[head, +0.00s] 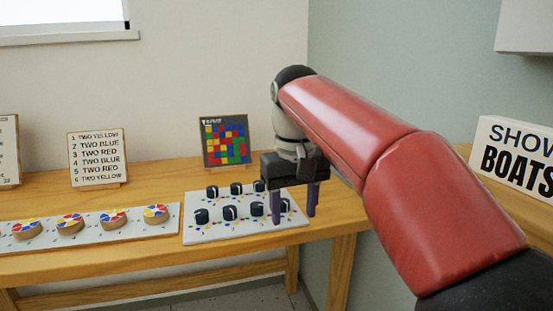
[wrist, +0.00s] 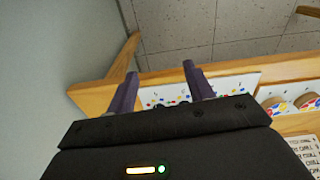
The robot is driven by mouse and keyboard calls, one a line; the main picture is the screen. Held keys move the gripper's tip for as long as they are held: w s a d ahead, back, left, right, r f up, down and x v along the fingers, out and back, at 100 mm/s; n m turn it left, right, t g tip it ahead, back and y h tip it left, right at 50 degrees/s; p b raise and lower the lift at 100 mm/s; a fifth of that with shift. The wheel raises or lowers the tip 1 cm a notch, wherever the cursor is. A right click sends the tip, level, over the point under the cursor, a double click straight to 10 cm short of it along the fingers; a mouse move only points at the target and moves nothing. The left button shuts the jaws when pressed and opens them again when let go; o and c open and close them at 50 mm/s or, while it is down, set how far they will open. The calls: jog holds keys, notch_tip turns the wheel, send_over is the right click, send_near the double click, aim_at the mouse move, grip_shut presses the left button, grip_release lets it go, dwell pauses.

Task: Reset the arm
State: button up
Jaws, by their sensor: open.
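My red arm reaches in from the right in the head view, and my gripper (head: 296,205) points down over the right end of a white panel with black knobs (head: 243,235). The two purple-grey fingers are apart with nothing between them. In the head view they overlap the panel's right-hand knobs; I cannot tell whether they touch. In the wrist view my gripper (wrist: 160,88) also shows open, with part of the white panel (wrist: 233,83) behind the fingers. Some knobs are hidden by the gripper.
The panel lies on a wooden table (head: 150,256). A board with coloured dials (head: 90,228) lies to its left. Behind stand a coloured grid card (head: 226,140), a list card (head: 98,158) and, at right, a "SHOW BOATS" sign (head: 515,160). A wall is close behind.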

jog(key=s+d+f+m+t, duration=0.2)
jog(key=s+d+f, duration=0.4)
jog(key=s+f, duration=0.2)
jog(key=s+d+f+m+t, duration=0.1)
jog(key=s+d+f+t, duration=0.2)
jog(key=s+d+f, duration=0.3)
jog(key=s+f, duration=0.2)
jog(key=s, duration=0.2)
jog(key=shift+s+d+f+m, duration=0.15)
jog(key=shift+s+f+m, duration=0.05)
jog(key=shift+f+m, duration=0.2)
dwell(0.6)
